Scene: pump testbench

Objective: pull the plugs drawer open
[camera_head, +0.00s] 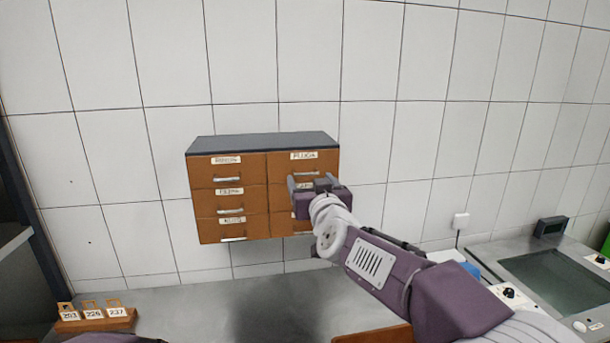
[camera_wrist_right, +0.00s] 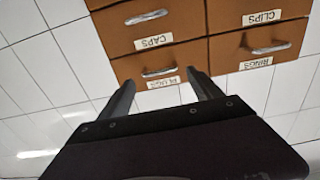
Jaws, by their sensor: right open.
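The plugs drawer (camera_head: 278,171) is the top right drawer of a brown cabinet with a dark top, against the tiled wall. It looks shut, flush with the drawers around it. Its metal handle (camera_head: 307,173) sits below the PLUGS label. My right gripper (camera_head: 312,183) is open and empty in front of the cabinet, just below that handle in the head view. In the right wrist view the picture is turned over; the plugs handle (camera_wrist_right: 158,71) lies between the directions of the two open fingers (camera_wrist_right: 164,82). Contact cannot be told. My left gripper is not in view.
The right column's lower drawers are partly hidden by my right arm. The left column (camera_head: 230,180) is unobstructed and shut. A wooden block with numbered tags (camera_head: 95,320) stands at the lower left. A grey basin (camera_head: 555,275) and a dark display (camera_head: 551,226) are at the right.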

